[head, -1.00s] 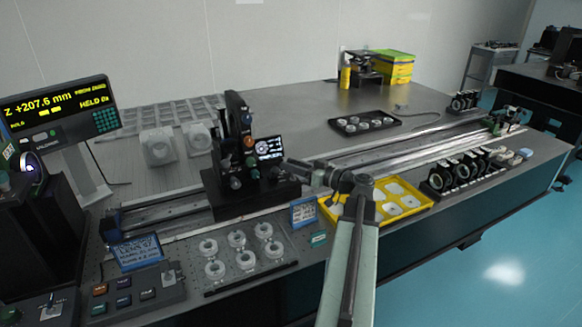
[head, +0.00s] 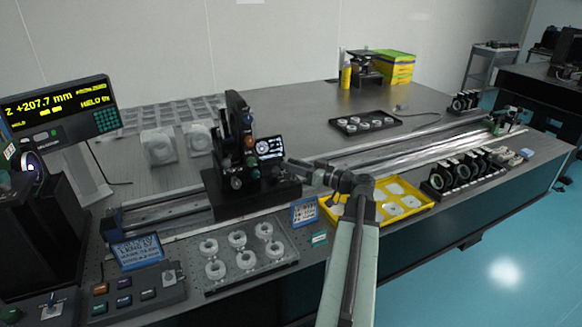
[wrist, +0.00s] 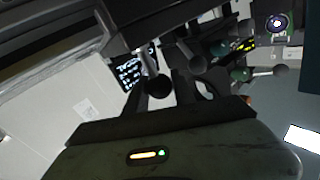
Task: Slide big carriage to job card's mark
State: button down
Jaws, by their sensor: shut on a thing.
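My gripper (head: 290,163) reaches in from the right at the carriage's right side. In the wrist view its jaws (wrist: 172,88) are shut around a thin handle with a dark ball end (wrist: 158,86). The job card looks to be one of two blue cards, at the left (head: 137,252) or right of the carriage (head: 303,211); the writing is too small to read.
A perforated plate with several white ring parts (head: 240,262) lies in front of the carriage. A yellow tray (head: 400,203) and a row of black mounts (head: 465,172) stand at the right front. The rail to the right (head: 400,148) looks clear.

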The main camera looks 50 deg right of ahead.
jog(key=shift+d, duration=0.2)
dwell(0.5)
jog(key=c, duration=1.1)
grip_release()
jog(key=shift+o, duration=0.2)
jog(key=v, duration=0.8)
jog(key=shift+a, duration=0.1)
